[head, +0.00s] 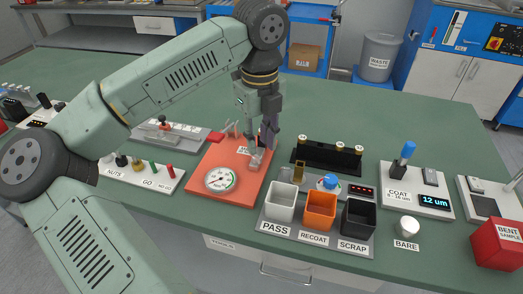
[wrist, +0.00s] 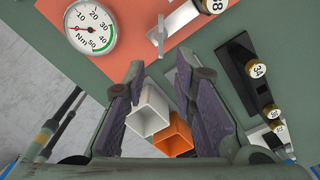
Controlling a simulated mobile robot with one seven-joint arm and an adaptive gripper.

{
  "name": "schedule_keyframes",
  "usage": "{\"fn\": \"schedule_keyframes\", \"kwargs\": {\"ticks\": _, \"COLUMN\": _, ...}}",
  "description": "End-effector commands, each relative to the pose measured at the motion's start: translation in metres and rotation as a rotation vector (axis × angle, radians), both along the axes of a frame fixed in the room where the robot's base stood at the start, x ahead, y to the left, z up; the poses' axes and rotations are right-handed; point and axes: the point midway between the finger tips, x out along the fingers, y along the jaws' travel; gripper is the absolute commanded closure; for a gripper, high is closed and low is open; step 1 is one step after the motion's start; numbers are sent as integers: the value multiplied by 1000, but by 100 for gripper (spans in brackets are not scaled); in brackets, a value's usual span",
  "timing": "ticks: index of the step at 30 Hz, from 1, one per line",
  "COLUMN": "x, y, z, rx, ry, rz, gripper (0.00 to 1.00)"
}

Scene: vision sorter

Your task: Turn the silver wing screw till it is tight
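A silver part that looks like the wing screw (wrist: 161,34) shows in the wrist view on the orange-red plate (wrist: 130,45), just beyond my fingertips. In the head view, a grey metal piece (head: 255,161) stands on the same plate (head: 206,163), below my gripper (head: 268,143). In the wrist view my gripper (wrist: 160,66) has its two dark fingers apart, with nothing gripped between them. A round dial (wrist: 89,28) marked Nm, with a green band at its high end, lies on the plate; it also shows in the head view (head: 220,179).
White PASS (head: 280,205), orange RECOAT (head: 320,212) and black SCRAP (head: 357,219) bins stand right of the plate. A black rack with numbered gold-topped parts (head: 327,156) is behind them. A nuts tray (head: 140,170) is at left. Green bench behind is mostly clear.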

Motion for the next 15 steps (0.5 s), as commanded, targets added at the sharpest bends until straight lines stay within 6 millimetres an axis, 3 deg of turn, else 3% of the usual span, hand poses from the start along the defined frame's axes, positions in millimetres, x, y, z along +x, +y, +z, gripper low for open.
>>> {"fn": "schedule_keyframes", "kwargs": {"ticks": 6, "x": 0, "y": 0, "z": -33, "rx": -3, "ry": 2, "rz": 0, "gripper": 75}}
{"fn": "schedule_keyframes", "kwargs": {"ticks": 15, "x": 0, "y": -1, "z": -46, "rx": -3, "ry": -1, "rz": -1, "gripper": 75}}
